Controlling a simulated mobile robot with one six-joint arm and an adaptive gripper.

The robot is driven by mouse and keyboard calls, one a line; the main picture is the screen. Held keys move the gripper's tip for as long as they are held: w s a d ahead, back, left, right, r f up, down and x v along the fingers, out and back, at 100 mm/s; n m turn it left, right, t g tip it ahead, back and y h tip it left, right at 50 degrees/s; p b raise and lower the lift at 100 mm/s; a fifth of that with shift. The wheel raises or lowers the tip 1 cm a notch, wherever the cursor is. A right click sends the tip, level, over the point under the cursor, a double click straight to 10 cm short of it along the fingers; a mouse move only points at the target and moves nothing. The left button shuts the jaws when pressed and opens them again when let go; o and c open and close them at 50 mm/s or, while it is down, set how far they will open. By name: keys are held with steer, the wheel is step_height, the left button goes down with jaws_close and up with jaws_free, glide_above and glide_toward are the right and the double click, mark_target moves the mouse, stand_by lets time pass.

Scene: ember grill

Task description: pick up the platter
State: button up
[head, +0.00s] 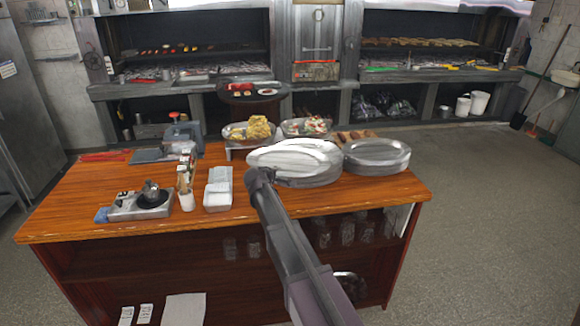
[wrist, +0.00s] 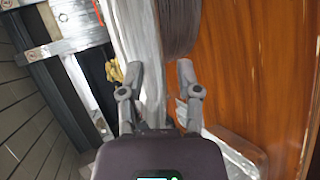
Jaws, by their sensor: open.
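Pale silver oval platters (head: 295,160) are stacked on the wooden counter, right of its middle in the head view. A second, greyer stack of platters (head: 377,156) stands just to the right. My gripper (head: 259,176) is at the left front edge of the pale stack, and my arm comes up from below. In the wrist view my gripper (wrist: 158,72) is open, with its two fingers apart. A bright silvery rim (wrist: 146,50), apparently of the pale platters, runs up between and beside the fingers. I cannot tell whether the fingers touch it.
The wooden counter (head: 90,195) holds white napkins or containers (head: 218,190), bottles (head: 186,180) and a metal burner-like device (head: 140,205) left of my gripper. Food bowls (head: 250,131) stand behind the platters. Grey floor lies open at right.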

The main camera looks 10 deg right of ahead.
stand_by(0.5)
jaws_close()
steer(key=shift+r, duration=0.2)
step_height(320, 180, up, 4)
steer(key=p, duration=0.4)
steer(key=shift+f, duration=0.15)
steer(key=s+d+p, duration=0.1)
steer(key=s, duration=1.5)
steer(key=shift+d+r, duration=0.15)
steer(key=shift+r, duration=0.3)
